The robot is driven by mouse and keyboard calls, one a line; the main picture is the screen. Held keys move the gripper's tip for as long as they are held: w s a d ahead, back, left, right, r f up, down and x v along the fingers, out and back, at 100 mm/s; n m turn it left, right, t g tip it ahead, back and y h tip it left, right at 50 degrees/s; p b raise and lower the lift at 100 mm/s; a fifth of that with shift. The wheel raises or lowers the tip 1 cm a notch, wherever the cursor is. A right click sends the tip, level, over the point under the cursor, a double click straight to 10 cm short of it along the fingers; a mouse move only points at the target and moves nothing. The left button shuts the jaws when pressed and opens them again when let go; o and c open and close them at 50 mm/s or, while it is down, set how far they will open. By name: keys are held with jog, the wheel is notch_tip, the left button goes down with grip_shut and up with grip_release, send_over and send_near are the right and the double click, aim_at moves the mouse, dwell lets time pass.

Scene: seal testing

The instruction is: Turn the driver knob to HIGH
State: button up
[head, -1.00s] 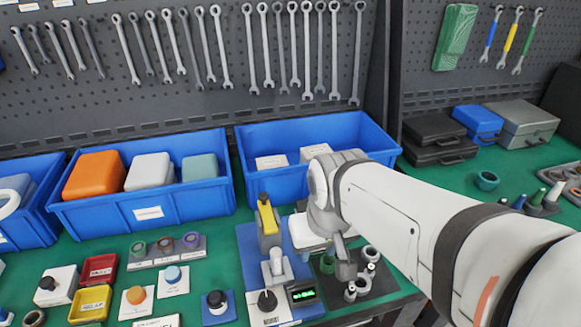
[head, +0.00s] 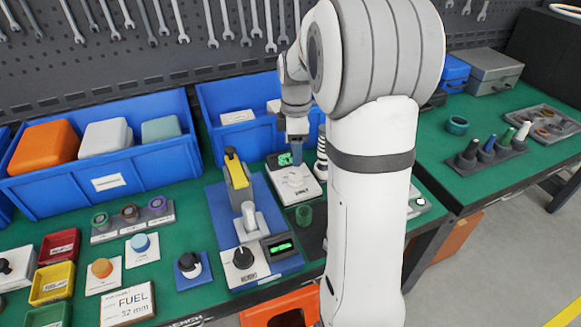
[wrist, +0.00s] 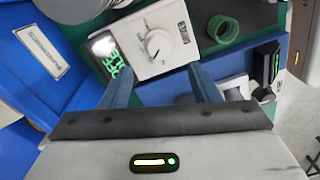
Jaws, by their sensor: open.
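A white control box (head: 290,183) stands on the green bench in front of the blue bin, with a green-lit display. The box's label is too small to read surely, so I take this as the driver knob. My gripper (head: 296,153) points down over the box's display end in the head view. In the wrist view my gripper (wrist: 162,80) is open and empty, its two blue fingers apart, with the knob beyond them and not touched.
A green ring-shaped cup (wrist: 222,29) stands beside the box. A yellow-handled clamp (head: 237,172) is on the blue plate (head: 215,205) to the left. A black knob (head: 243,257) and a blue-based knob (head: 190,264) sit nearer. A blue bin (head: 230,155) stands close behind.

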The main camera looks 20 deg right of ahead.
aim_at(296, 174)
notch_tip(296, 174, down, 8)
jog(key=shift+s+r, duration=0.1)
dwell(0.4)
jog(key=c, duration=1)
jog(key=shift+o, duration=0.2)
